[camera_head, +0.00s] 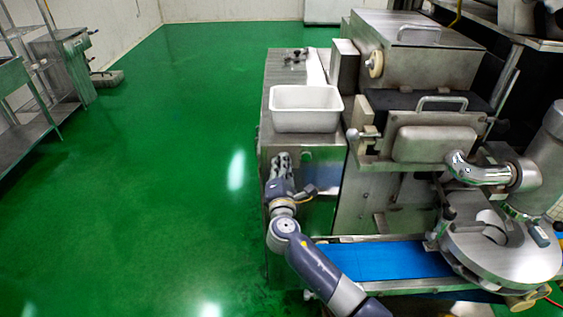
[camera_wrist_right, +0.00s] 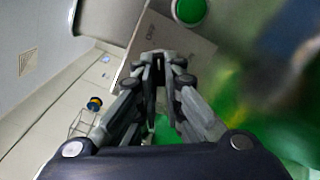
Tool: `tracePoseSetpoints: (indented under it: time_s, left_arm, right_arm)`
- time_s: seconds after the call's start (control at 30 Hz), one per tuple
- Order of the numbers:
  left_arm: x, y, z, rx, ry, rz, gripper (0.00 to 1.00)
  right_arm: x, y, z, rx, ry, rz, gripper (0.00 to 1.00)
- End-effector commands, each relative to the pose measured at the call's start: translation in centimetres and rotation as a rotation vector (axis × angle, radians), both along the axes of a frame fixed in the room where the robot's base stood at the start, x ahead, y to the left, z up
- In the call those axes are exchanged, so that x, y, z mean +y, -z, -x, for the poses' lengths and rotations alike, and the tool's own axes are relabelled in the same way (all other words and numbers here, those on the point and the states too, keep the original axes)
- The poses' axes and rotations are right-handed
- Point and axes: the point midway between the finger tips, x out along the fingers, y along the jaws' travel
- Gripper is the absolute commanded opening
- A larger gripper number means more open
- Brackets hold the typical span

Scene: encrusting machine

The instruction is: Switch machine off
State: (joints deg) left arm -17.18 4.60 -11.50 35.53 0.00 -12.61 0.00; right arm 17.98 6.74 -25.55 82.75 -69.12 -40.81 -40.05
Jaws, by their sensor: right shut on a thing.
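The encrusting machine (camera_head: 380,190) is a large steel body at the right of the head view. My right gripper (camera_head: 281,158) is at its front left panel, below the white tub. In the right wrist view, the gripper (camera_wrist_right: 158,60) has its fingers nearly together on a small dark part at the panel, probably the switch; the fingers mostly hide it. A green round button (camera_head: 306,155) sits just right of the gripper, and it shows at the top of the right wrist view (camera_wrist_right: 189,10). Small lettering on the panel is too blurred to read. My left gripper is out of view.
A white tub (camera_head: 306,122) stands on the machine's top. A blue conveyor belt (camera_head: 385,260) runs below, toward a round steel turntable (camera_head: 505,250). Steel racks (camera_head: 60,75) stand at the far left. The green floor (camera_head: 160,180) left of the machine is clear.

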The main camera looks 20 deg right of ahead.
Motion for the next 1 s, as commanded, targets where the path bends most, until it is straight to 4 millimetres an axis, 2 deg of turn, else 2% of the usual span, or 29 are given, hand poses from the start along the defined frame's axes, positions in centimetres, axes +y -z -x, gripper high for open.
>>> tracePoseSetpoints:
  time_s: [0.33, 0.9, 1.0]
  left_arm:
    - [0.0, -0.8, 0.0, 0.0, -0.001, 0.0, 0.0]
    - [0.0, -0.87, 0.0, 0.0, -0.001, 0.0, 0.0]
    - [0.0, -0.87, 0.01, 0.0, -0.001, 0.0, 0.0]
  right_arm:
    - [0.0, 0.18, 0.05, 0.044, -0.001, 0.147, 0.0]
    - [-0.01, 0.32, 0.08, 0.054, -0.001, 0.177, 0.0]
    - [-0.02, 0.31, 0.08, 0.054, -0.001, 0.177, 0.26]
